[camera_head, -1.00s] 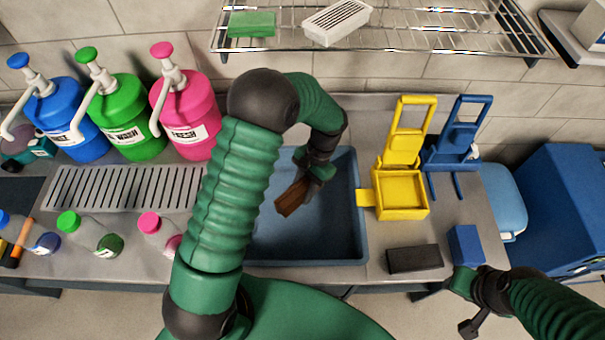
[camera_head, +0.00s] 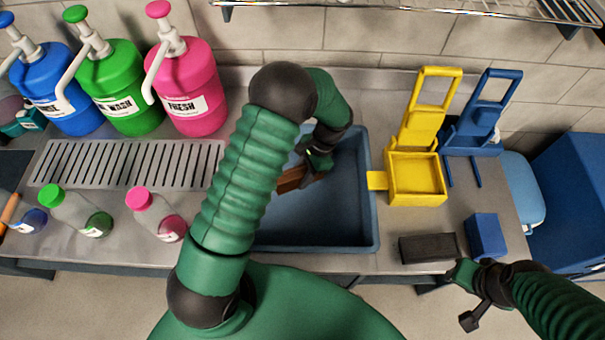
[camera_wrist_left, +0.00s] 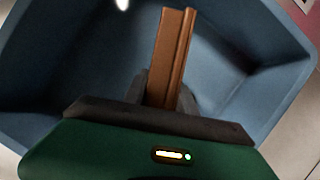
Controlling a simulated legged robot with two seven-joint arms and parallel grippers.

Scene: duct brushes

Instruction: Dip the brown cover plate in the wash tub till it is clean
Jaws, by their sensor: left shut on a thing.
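The brown cover plate (camera_head: 291,179) is held by my left gripper (camera_head: 305,168) over the blue-grey wash tub (camera_head: 372,215), within its walls as seen from above. In the left wrist view the plate (camera_wrist_left: 171,55) stands out from between the shut fingers (camera_wrist_left: 165,95), with the tub wall (camera_wrist_left: 70,50) around it. I cannot tell whether the plate touches the tub floor or any liquid. My left arm hides the tub's left part. My right gripper (camera_head: 458,275) is at the counter's front edge, near a dark block; its finger state is unclear.
Blue, green and pink pump jugs (camera_head: 187,90) stand at the back left behind a slotted drain grate (camera_head: 128,163). Small bottles (camera_head: 155,212) stand in front. Right of the tub are a yellow wringer (camera_head: 415,180), a blue one (camera_head: 470,130), a dark block (camera_head: 428,248) and a blue block (camera_head: 485,235).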

